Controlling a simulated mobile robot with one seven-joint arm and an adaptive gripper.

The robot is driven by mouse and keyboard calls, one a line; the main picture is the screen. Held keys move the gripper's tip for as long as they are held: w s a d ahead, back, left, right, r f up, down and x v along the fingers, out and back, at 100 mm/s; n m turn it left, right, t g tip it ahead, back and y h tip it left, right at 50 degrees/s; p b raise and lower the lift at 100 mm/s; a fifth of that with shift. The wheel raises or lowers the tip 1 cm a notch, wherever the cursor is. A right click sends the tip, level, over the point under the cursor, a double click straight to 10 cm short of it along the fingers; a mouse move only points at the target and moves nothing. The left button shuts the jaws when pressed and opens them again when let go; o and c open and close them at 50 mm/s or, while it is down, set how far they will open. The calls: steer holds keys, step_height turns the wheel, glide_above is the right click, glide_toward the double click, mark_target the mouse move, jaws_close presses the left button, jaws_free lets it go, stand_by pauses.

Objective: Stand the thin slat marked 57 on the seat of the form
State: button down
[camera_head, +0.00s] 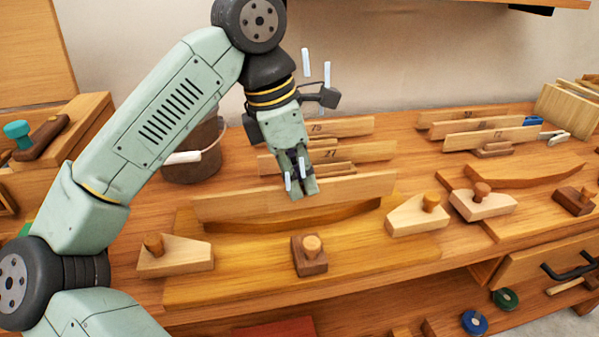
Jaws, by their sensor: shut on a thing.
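A long thin pale slat (235,204) stands on edge in my gripper, running left to right. My gripper (299,187) is shut on it near its middle. The fingers cover that part of its face, and I cannot read a number on it. The form (215,288) is a yellowish wooden base with a curved seat (290,221) along its back. The slat is directly over or just behind the curved seat. I cannot tell whether its lower edge touches the seat.
On the form are a left wedge (178,258), a right wedge (414,216) and a dark knobbed block (309,262). Slats marked 27 (375,153) and apparently 75 (352,126) stand behind. More slats (490,135) and another form (530,180) are at right. A bucket (192,158) stands back left.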

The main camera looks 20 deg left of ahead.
mark_target(299, 208)
steer(key=shift+f+b, duration=1.95)
steer(key=shift+f, duration=1)
steer(key=shift+f+b, duration=0.3)
steer(key=shift+b, duration=0.15)
steer(key=c, duration=1.7)
jaws_free()
steer(key=shift+o, duration=0.2)
steer(key=shift+r+p, duration=3.85)
steer(key=shift+r, duration=1.7)
